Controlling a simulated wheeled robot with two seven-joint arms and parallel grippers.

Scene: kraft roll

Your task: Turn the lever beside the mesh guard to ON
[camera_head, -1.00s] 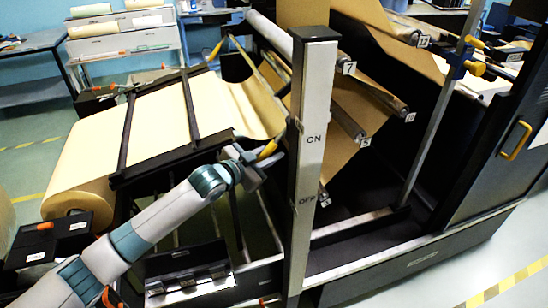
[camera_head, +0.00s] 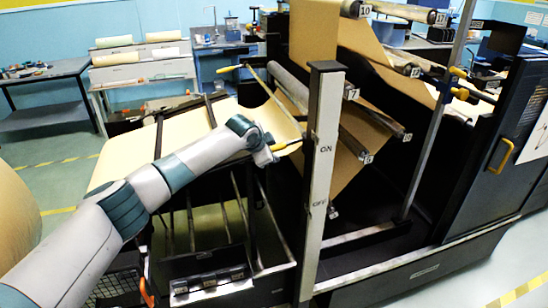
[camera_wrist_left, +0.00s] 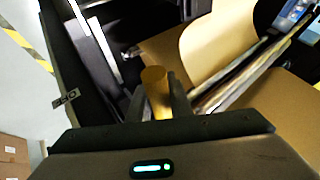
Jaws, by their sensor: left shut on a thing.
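The lever's yellow handle (camera_head: 288,147) is beside the pale post (camera_head: 322,180) in the head view, near the height of the ON label (camera_head: 326,149). The OFF label (camera_head: 319,203) is lower on the post. My left gripper (camera_head: 273,152) is shut on the handle, from its left side. In the left wrist view, the yellow handle (camera_wrist_left: 156,85) stands between the two dark fingers of my left gripper (camera_wrist_left: 160,100). The lever's pivot is not clear. My right gripper is not in view.
Brown paper (camera_head: 312,50) runs over numbered rollers (camera_head: 365,130) right of the post. A dark frame with thin bars (camera_head: 235,215) lies below my left arm. A black mesh panel (camera_head: 118,287) shows at lower left. Another yellow-ended lever (camera_head: 226,69) is farther back.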

